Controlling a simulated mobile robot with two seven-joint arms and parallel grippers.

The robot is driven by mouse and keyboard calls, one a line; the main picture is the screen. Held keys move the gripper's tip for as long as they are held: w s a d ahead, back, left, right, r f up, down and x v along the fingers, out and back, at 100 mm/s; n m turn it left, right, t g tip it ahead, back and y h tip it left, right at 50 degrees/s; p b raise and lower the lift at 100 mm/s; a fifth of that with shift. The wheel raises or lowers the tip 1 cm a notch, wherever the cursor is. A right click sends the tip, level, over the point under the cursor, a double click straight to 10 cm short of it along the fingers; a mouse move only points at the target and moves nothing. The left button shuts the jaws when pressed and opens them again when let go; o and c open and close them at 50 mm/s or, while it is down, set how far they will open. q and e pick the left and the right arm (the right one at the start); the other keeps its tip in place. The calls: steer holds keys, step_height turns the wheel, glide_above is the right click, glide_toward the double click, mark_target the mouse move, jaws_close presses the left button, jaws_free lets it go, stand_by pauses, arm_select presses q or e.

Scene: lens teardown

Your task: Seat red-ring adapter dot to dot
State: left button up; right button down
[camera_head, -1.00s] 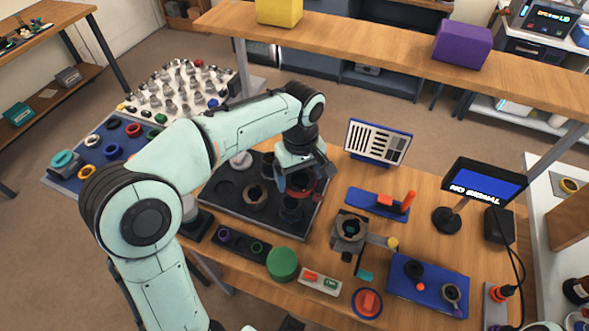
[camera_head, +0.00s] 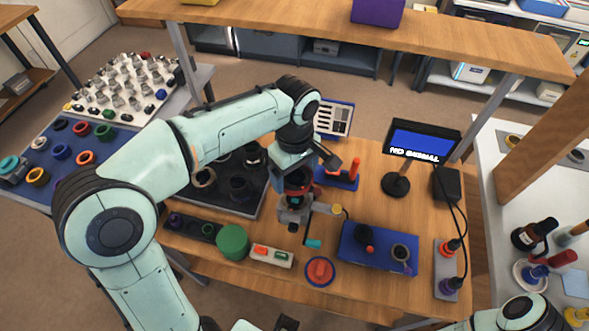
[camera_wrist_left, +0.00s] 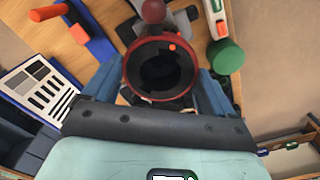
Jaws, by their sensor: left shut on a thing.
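My left gripper (camera_head: 299,183) is shut on the red-ring adapter (camera_head: 296,189), which is held just above the grey stand (camera_head: 292,213). In the left wrist view, the adapter (camera_wrist_left: 129,74) is a dark, hollow cylinder with a red rim, between the two blue fingers of the gripper (camera_wrist_left: 160,85). An orange-red dot (camera_wrist_left: 172,47) shows at its upper right inner edge. A dark red ball (camera_wrist_left: 153,11) appears at the rim's top. The grey stand (camera_wrist_left: 183,19) is partly hidden behind the adapter; I cannot tell whether they touch, and no matching dot is discernible. My right gripper is out of view.
A dark tray (camera_head: 245,207) with ring parts lies left of the stand. A green cylinder (camera_head: 232,242), a red button (camera_head: 320,270) and a blue board (camera_head: 350,258) lie in front. A blue fixture with an orange-red handle (camera_head: 354,170) and a monitor (camera_head: 424,142) stand right.

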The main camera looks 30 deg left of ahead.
mark_target(295, 180)
arm_select(q)
steer(key=shift+f+b, duration=1.45)
steer(key=shift+f, duration=0.55)
steer(key=shift+f+b, duration=0.45)
steer(key=shift+f, duration=0.35)
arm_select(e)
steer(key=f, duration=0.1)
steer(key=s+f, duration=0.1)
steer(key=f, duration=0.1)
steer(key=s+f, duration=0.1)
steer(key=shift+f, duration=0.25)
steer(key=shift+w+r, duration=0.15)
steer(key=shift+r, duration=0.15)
arm_select(q)
steer(key=shift+f, duration=0.8)
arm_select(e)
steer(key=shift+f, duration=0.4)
